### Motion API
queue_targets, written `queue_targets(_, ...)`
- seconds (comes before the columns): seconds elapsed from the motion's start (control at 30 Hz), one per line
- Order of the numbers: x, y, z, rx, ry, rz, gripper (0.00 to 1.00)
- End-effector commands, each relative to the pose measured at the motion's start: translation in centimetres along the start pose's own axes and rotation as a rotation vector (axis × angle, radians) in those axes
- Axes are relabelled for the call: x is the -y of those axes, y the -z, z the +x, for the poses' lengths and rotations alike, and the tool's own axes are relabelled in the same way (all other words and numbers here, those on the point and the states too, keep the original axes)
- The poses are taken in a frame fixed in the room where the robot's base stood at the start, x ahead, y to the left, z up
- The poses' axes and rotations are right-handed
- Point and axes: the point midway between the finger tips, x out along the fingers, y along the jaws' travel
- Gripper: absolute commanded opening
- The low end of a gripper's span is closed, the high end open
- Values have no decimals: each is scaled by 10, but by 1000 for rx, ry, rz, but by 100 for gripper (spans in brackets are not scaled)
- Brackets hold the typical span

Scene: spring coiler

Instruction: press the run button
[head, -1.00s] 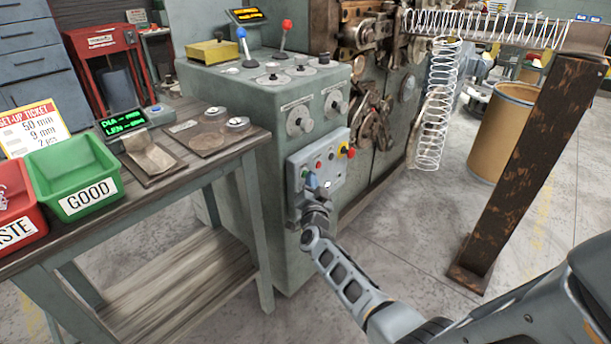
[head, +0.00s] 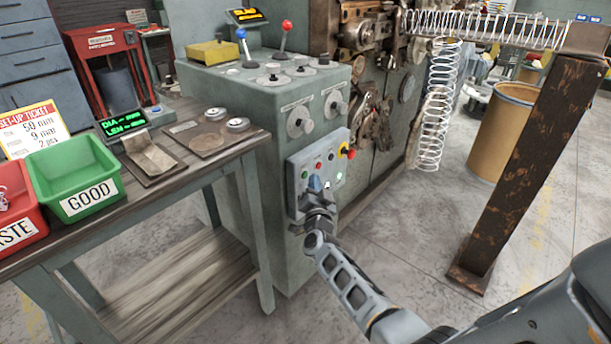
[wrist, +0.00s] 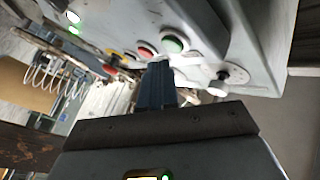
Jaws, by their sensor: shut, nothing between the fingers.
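The grey control panel (head: 333,167) is on the front of the green machine. Its green button (head: 305,174), which I take as the run button, is at the panel's left side. It also shows in the wrist view (wrist: 173,45), beside a red button (wrist: 145,52). My gripper (head: 314,185) is shut and empty, with its blue-grey fingertips in front of the panel, just below and right of the green button. In the wrist view the fingertips (wrist: 158,68) sit close to both buttons. I cannot tell whether they touch the panel.
A yellow-and-red stop knob (head: 347,151) is at the panel's upper right. A greenish-white lamp (head: 340,177) glows at its lower right. A workbench (head: 190,166) with a green bin (head: 75,178) stands left.

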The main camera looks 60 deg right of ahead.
Motion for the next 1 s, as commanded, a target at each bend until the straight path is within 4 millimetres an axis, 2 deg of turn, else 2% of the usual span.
queue_targets(0.27,-1,0,-1,0,0,0,0)
queue_targets(0.8,-24,22,-32,1,-2,1,0)
queue_targets(1.0,-26,26,-35,-1,0,0,0)
